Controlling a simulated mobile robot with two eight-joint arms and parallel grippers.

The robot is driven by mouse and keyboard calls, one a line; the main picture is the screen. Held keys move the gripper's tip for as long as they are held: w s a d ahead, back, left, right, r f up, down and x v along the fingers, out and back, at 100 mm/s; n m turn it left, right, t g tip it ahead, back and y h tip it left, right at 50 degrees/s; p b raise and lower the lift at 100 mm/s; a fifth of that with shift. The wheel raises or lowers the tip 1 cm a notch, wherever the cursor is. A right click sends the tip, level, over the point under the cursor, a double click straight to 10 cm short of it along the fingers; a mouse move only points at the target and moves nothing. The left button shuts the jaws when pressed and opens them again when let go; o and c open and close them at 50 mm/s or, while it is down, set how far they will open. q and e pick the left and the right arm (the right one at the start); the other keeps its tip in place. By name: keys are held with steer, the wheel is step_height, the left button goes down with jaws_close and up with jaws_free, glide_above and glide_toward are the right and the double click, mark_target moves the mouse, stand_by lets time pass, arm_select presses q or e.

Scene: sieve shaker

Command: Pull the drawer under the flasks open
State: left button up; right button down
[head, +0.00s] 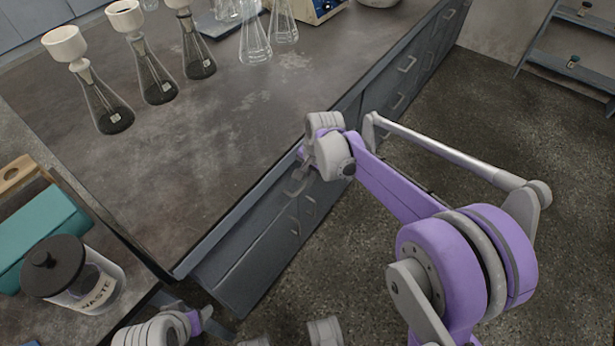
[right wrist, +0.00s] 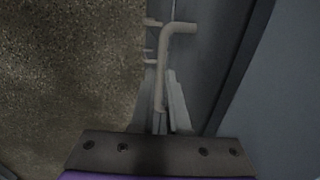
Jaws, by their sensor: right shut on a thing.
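My right gripper (head: 297,184) is at the front face of the dark bench and is shut on a drawer handle (right wrist: 165,70). In the right wrist view the grey bar handle runs between its fingertips (right wrist: 160,118). The drawer front (head: 265,208) lies along the bench's upper front edge; I see no clear gap showing it open. Clear flasks (head: 255,42) and several funnel-topped flasks with dark contents (head: 112,113) stand on the bench top. My left gripper (head: 195,320) is at the lower left edge, partly cut off; its fingers are unclear.
More drawer handles (head: 406,63) line the bench front, with others lower down (head: 294,226). A waste jar (head: 85,285) and a teal box (head: 38,235) stand at the left. The floor (head: 440,130) in front of the drawers is open. A shelf ladder (head: 572,55) is at the far right.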

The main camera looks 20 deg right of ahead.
steer(key=s+d+p, duration=0.2)
steer(key=s+d, duration=0.8)
steer(key=s, duration=0.3)
steer(key=s+d+p, duration=0.1)
steer(key=s+d, duration=1)
steer(key=s, duration=0.2)
steer(key=shift+s+p, duration=0.4)
steer(key=c, duration=0.9)
jaws_free()
steer(key=r+p, duration=0.1)
steer(key=r, duration=0.2)
steer(key=s+r+p, duration=0.1)
steer(key=r, duration=0.3)
steer(key=d+r+p, duration=0.1)
steer(key=r, duration=0.2)
steer(key=shift+s+d+r+p, duration=0.1)
steer(key=shift+s+r+p, duration=0.25)
steer(key=shift+p, duration=0.05)
